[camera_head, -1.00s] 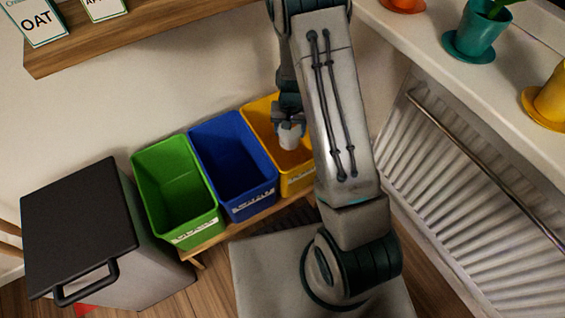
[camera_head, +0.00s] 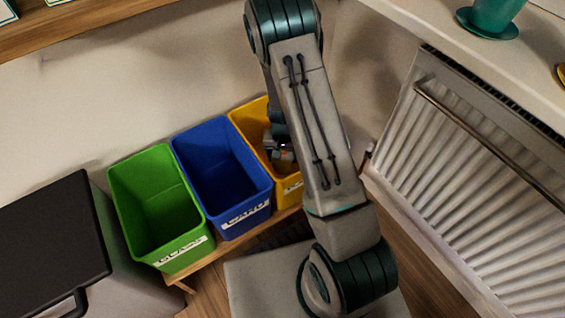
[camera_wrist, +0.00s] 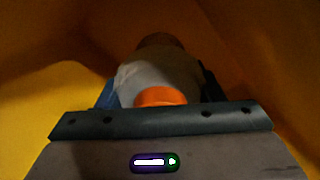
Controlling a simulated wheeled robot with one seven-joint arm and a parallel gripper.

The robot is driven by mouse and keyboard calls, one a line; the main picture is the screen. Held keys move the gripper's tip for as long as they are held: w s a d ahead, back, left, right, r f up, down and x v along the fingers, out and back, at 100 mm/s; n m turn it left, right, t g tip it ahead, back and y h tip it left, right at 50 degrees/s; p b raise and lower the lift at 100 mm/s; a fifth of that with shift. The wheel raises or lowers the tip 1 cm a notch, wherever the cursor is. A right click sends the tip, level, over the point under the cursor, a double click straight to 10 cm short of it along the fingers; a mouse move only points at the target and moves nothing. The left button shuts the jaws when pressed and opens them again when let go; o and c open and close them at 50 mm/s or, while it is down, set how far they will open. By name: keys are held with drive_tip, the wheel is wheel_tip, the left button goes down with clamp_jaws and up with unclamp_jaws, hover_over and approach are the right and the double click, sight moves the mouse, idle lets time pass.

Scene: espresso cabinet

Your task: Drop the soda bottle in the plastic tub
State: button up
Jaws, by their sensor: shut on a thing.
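The soda bottle (camera_wrist: 150,72) shows in the wrist view as a pale, greyish body with an orange cap or end facing the camera. My gripper (camera_wrist: 158,88) is shut on it, with dark fingers at both sides. Yellow walls surround it there. In the head view my gripper (camera_head: 280,152) is down inside the yellow tub (camera_head: 250,117), at the right end of the row of tubs. My arm hides the right part of this tub, and its label cannot be read. The bottle is hard to make out in the head view.
A blue tub (camera_head: 222,176) labelled CARD and a green tub (camera_head: 160,205) labelled GLASS stand left of the yellow one on a low wooden stand. A dark-lidded bin (camera_head: 50,240) is at the lower left.

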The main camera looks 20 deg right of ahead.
drive_tip(key=shift+f+b, duration=0.4)
drive_tip(key=shift+f, duration=1.1)
drive_tip(key=shift+f, duration=0.1)
drive_tip(key=shift+f+b, duration=0.5)
drive_tip(key=shift+f, duration=0.05)
drive_tip(key=o, duration=1)
drive_tip(key=shift+r, duration=0.1)
